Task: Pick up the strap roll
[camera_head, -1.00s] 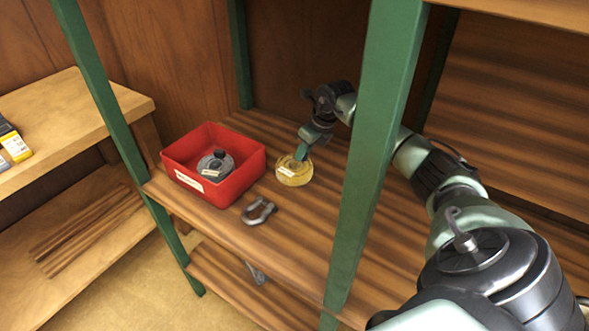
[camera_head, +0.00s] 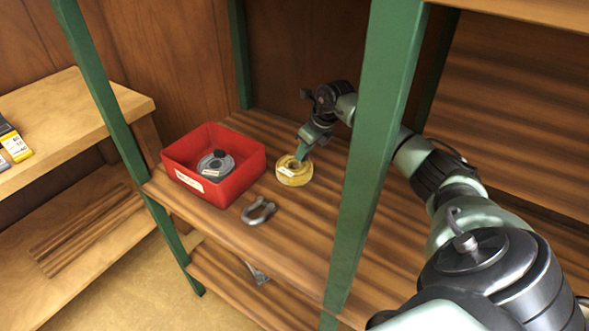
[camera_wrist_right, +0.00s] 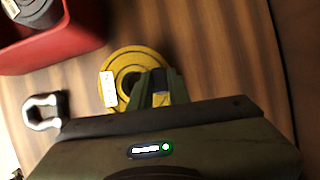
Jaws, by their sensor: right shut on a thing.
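The strap roll (camera_head: 293,172) is a yellow ring with a pale label, lying flat on the wooden shelf to the right of the red bin. My right gripper (camera_head: 303,157) reaches down to it from behind and is shut on its far right rim. In the right wrist view the strap roll (camera_wrist_right: 125,68) shows its dark centre hole and white label, and the green fingers of my right gripper (camera_wrist_right: 156,88) pinch its ring wall. I cannot tell any gap between the roll and the shelf. My left gripper is not in view.
A red bin (camera_head: 228,190) holding a grey disc-shaped thing (camera_head: 214,165) stands left of the roll. A grey shackle (camera_head: 258,211) lies in front. A green post (camera_head: 374,150) stands close to my right arm. The shelf behind the roll is clear.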

